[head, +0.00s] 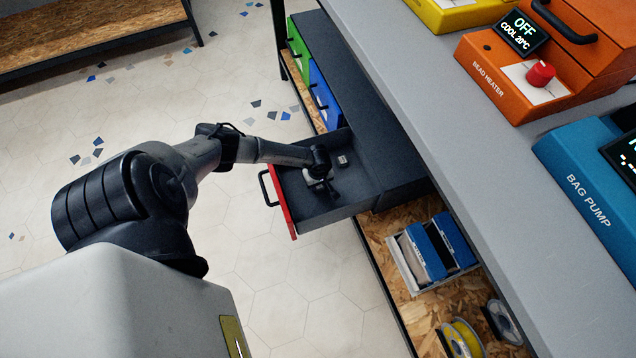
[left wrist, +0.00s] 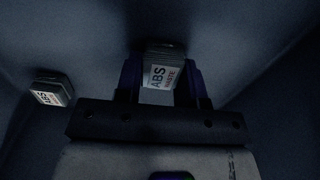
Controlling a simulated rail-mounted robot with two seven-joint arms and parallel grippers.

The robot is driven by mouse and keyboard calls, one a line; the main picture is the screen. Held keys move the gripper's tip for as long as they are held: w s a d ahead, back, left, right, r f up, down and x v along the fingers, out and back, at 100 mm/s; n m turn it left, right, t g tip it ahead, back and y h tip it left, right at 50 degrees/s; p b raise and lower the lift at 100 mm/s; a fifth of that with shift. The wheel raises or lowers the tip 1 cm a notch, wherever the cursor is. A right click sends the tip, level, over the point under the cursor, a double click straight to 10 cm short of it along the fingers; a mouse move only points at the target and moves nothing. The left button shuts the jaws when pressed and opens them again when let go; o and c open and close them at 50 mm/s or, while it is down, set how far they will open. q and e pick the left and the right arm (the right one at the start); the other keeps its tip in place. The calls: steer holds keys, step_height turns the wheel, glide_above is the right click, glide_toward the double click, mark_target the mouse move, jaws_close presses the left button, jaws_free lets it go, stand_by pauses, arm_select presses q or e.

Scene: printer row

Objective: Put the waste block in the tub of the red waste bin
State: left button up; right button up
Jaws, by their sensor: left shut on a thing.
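The red waste bin is a pulled-out drawer with a red front (head: 283,202) and a dark grey tub (head: 345,203). My left gripper (head: 331,189) is down inside the tub. In the left wrist view, my left gripper (left wrist: 160,84) is shut on a waste block (left wrist: 162,72), a small pale block labelled "ABS WASTE". The held block is hard to make out in the head view. A second small block (head: 342,160) lies in the tub, apart from the gripper; in the left wrist view this second block (left wrist: 51,90) is at the left. My right gripper is not in view.
A green bin (head: 299,47) and a blue bin (head: 324,96) sit shut beyond the red one. The grey bench top (head: 440,110) overhangs at the right, with an orange bead heater (head: 500,80) and blue bag pump (head: 590,165). Spools (head: 463,338) lie on the lower shelf.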

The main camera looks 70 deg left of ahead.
arm_select(q)
steer(key=shift+f, duration=0.15)
steer(key=o, duration=0.9)
step_height(320, 180, up, 12)
steer(key=p, duration=0.7)
steer(key=shift+r+p, duration=0.2)
steer(key=shift+p, duration=0.2)
